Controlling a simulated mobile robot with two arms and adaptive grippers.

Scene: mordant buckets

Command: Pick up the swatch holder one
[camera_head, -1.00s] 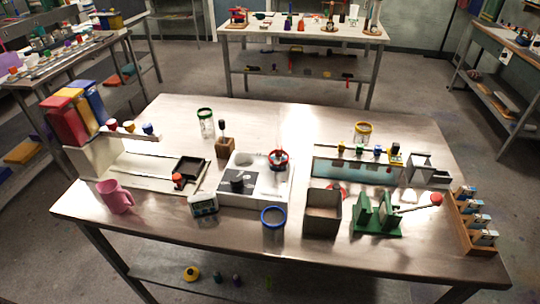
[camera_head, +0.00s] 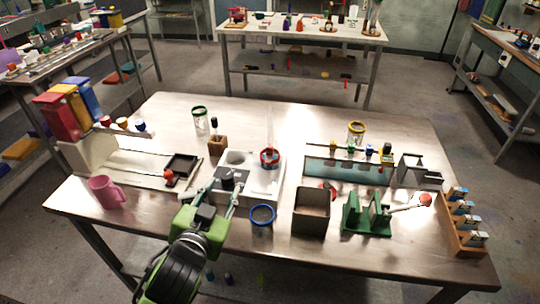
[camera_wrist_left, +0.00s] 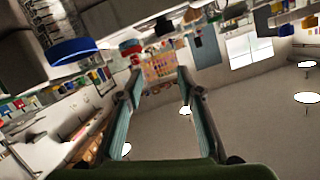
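A wooden rack (camera_head: 457,233) stands at the right edge of the table. It holds several small pale pieces with blue parts, which look like swatch holders; I cannot tell which is number one. My left gripper (camera_head: 222,190) is at the front left of the table, by the white and grey unit and far left of the rack. Its two fingers are apart with nothing between them, as the left wrist view (camera_wrist_left: 159,72) also shows. The rack cannot be clearly made out in that view. My right gripper is not in view.
A blue-rimmed jar (camera_head: 262,216) stands just right of my left gripper. A dark open box (camera_head: 311,213), a green press (camera_head: 366,215) with a red-knobbed lever and a glass tank (camera_head: 346,171) lie between gripper and rack. A pink mug (camera_head: 106,193) is at left.

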